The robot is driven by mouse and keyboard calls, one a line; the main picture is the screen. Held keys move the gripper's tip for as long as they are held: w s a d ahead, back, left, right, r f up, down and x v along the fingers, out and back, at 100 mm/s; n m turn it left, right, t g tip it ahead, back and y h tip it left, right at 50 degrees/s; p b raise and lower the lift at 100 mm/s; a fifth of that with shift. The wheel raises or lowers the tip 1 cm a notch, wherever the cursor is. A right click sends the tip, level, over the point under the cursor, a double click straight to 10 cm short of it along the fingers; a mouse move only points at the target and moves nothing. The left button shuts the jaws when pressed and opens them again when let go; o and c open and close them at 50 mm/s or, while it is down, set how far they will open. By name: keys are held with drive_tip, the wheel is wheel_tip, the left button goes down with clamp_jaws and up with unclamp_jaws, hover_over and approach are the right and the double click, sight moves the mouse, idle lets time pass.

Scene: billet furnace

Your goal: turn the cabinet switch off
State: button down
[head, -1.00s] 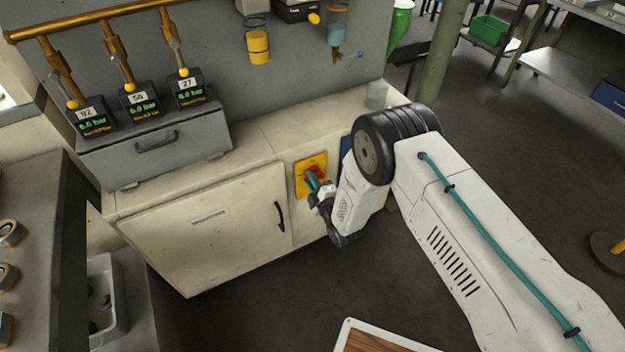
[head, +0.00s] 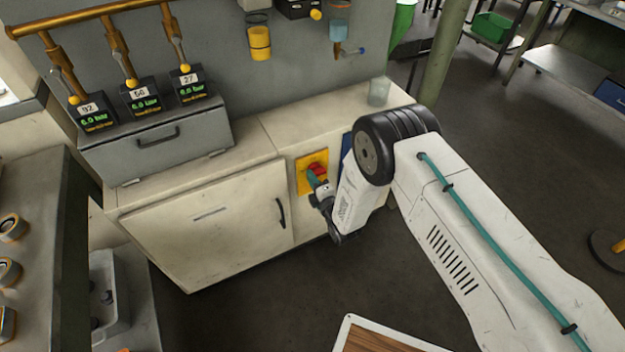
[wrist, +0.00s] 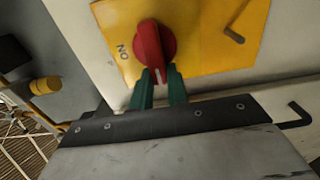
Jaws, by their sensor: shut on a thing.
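The cabinet switch is a red rotary knob (wrist: 150,48) on a yellow plate (wrist: 215,35), on the front of the cream cabinet (head: 200,222). The plate also shows in the head view (head: 303,180), with the red knob (head: 318,169) partly behind my gripper. The word ON is printed left of the knob in the wrist view. The white mark on the knob points down there, toward my fingers, not at ON. My gripper (wrist: 159,70) has its teal fingers shut on the lower end of the knob. Any other position label is hidden.
A black door handle (head: 281,213) lies left of the switch. A blue panel (head: 346,146) is just right of it, partly behind my arm. A grey box with pressure displays (head: 155,146) and a clear cup (head: 379,91) stand on the cabinet top. Floor in front is open.

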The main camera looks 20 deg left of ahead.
drive_tip(key=shift+s+f, duration=0.1)
drive_tip(key=shift+s, duration=0.05)
drive_tip(key=c, duration=1.4)
unclamp_jaws()
drive_tip(key=shift+a, duration=0.1)
drive_tip(key=shift+o, duration=0.2)
drive_tip(key=shift+d, duration=0.2)
drive_tip(key=v, duration=0.7)
drive_tip(key=shift+s+d, duration=0.15)
drive_tip(key=shift+s, duration=0.1)
